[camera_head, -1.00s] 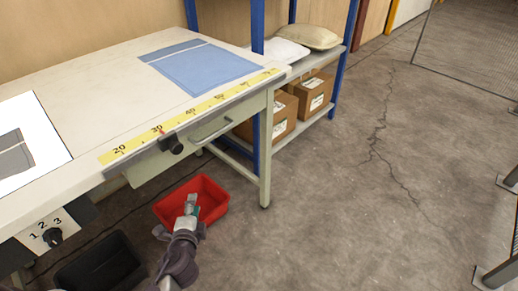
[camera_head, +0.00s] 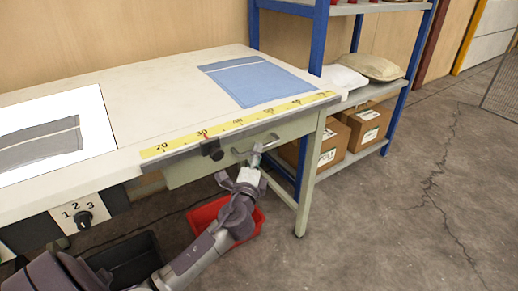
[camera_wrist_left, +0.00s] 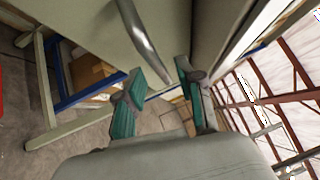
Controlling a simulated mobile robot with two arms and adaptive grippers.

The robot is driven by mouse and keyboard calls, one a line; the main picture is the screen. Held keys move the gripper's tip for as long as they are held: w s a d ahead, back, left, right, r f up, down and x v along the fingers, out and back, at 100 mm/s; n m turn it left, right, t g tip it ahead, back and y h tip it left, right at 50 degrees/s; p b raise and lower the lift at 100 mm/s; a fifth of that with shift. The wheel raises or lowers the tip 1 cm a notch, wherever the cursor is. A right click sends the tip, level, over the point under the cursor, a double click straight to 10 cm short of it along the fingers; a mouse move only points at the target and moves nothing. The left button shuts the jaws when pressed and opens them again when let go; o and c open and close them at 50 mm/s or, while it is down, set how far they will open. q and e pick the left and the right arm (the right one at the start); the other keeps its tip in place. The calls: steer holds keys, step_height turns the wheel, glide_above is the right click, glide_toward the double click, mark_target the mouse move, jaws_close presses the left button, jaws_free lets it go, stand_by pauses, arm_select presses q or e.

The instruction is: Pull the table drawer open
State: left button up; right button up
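The table drawer (camera_head: 205,163) is under the front edge of the worktable and looks closed. Its metal bar handle (camera_head: 270,138) is on the drawer front, near the right table leg. My left gripper (camera_head: 256,155) is at the handle. In the left wrist view, the handle (camera_wrist_left: 143,38) runs down toward the gap between the two green-padded fingers (camera_wrist_left: 160,80). The fingers are apart; I cannot tell if either touches the bar. My right gripper is not in view.
The worktable (camera_head: 150,100) carries a blue cloth (camera_head: 258,82), a grey cloth (camera_head: 40,146) and a yellow ruler strip (camera_head: 185,143). A red bin (camera_head: 205,213) and a black bin (camera_head: 130,258) are below. A blue-framed shelf (camera_head: 400,85) stands right. Open floor lies at right.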

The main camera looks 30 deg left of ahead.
arm_select(q)
steer(key=shift+x, duration=1.55)
jaws_close()
